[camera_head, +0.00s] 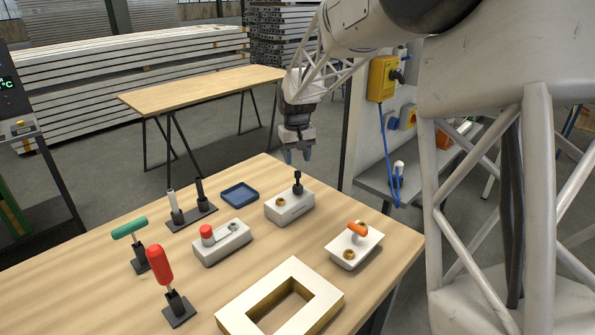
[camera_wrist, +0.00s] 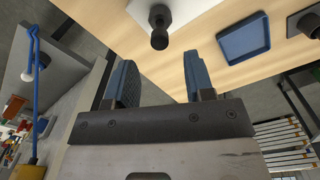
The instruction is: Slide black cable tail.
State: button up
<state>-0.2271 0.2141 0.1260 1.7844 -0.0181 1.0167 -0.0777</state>
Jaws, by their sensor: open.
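A short upright black piece (camera_head: 297,181), perhaps the cable tail, stands on a light grey block (camera_head: 290,208) at the back right of the wooden table. The same block also has a brass ring. In the wrist view the black piece (camera_wrist: 159,40) shows end-on, beyond the fingertips and between them in the picture. My gripper (camera_head: 297,156) hangs above and behind that block, blue fingers apart and empty. In the wrist view my gripper (camera_wrist: 158,60) is open, with nothing between the fingers. No loose black cable is clearly visible.
A blue tray (camera_head: 240,195) lies left of the block. A two-post holder (camera_head: 191,217), a red-button block (camera_head: 222,243), a block with an orange lever (camera_head: 354,250), green- and red-handled tools (camera_head: 161,265) and a rectangular frame (camera_head: 325,290) stand around. A panel with a blue cable (camera_head: 384,150) is behind.

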aim_at(297, 171)
jog(key=shift+f, duration=2.6)
grip_shut()
